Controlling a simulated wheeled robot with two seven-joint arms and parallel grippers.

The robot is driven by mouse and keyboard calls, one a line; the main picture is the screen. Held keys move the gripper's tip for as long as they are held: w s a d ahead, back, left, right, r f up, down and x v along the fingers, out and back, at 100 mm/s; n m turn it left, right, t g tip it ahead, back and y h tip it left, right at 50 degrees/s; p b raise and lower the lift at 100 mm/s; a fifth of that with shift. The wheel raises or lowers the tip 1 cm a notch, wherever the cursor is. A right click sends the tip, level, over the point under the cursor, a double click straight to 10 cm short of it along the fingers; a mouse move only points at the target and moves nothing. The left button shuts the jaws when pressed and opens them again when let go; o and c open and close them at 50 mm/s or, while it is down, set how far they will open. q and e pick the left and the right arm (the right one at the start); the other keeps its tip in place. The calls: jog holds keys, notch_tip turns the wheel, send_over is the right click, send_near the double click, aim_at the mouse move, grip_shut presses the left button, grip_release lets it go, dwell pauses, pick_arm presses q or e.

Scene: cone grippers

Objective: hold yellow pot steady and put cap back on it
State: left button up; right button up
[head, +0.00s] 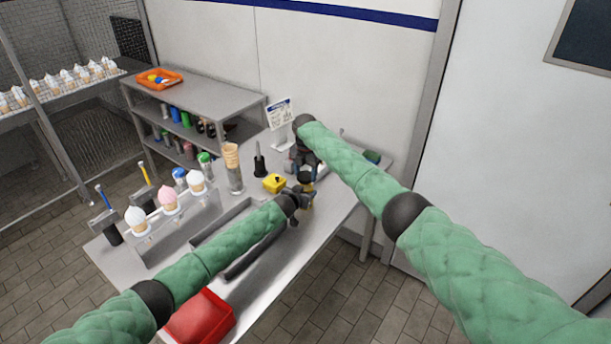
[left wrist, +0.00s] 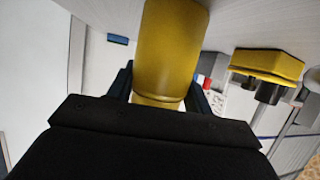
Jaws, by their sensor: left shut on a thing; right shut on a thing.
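The yellow pot (head: 308,201) is upright near the table's right edge, small in the head view. My left gripper (head: 299,202) is shut on its side. In the left wrist view the pot (left wrist: 170,50) is a smooth yellow cylinder between the dark fingers, narrower at one end. A dark cap (head: 305,177) shows just above the pot. My right gripper (head: 301,166) is shut at this cap, above and behind the pot; its fingers are small and partly hidden by my right arm. I cannot tell whether cap and pot touch.
A yellow block with a dark knob (head: 275,183) sits left of the pot; it also shows in the left wrist view (left wrist: 268,66). A cone stack (head: 232,165), an ice cream holder (head: 170,215), a red bin (head: 200,318) and a sign (head: 280,113) stand around the table.

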aim_at(306, 190)
jog(key=shift+f, duration=0.95)
jog(key=shift+f, duration=0.15)
jog(key=shift+f, duration=0.75)
jog(key=shift+f, duration=0.55)
jog(key=shift+s+d+f, duration=0.1)
jog(key=shift+f, duration=0.3)
jog(key=shift+r, duration=0.1)
dwell(0.4)
jog(key=shift+r, duration=0.3)
jog(key=shift+r, duration=0.6)
jog(key=shift+f, duration=0.6)
dwell(1.0)
